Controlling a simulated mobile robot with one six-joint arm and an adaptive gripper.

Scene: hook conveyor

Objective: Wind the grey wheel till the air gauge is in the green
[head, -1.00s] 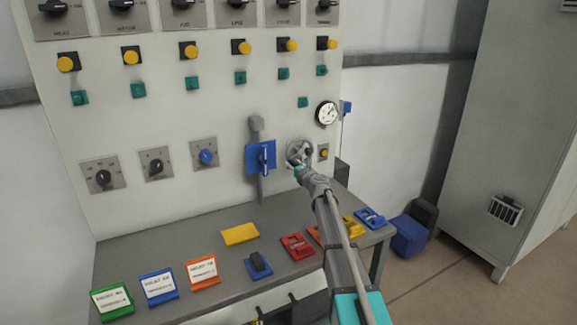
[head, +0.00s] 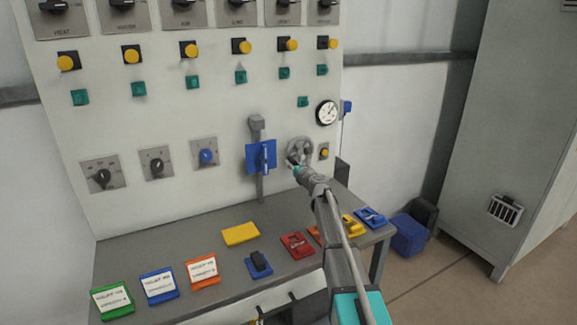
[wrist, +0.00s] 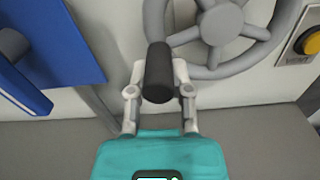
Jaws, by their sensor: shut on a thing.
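The grey wheel (head: 299,150) is mounted on the panel above the bench; its rim, spokes and hub show in the wrist view (wrist: 222,26). A black handle (wrist: 158,72) stands out from the wheel's lower left. My gripper (wrist: 159,80) is shut on this handle, one finger on each side. In the head view my gripper (head: 295,164) covers the wheel's lower part. The round air gauge (head: 326,112) has a white face and sits above and to the right of the wheel. Its needle and any green zone are too small to read.
A blue plate with a lever (head: 262,157) is close left of the wheel. A yellow button (head: 324,152) is close right, labelled VENT in the wrist view (wrist: 309,41). The bench (head: 215,235) below holds several coloured blocks and labels. A grey cabinet stands at right.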

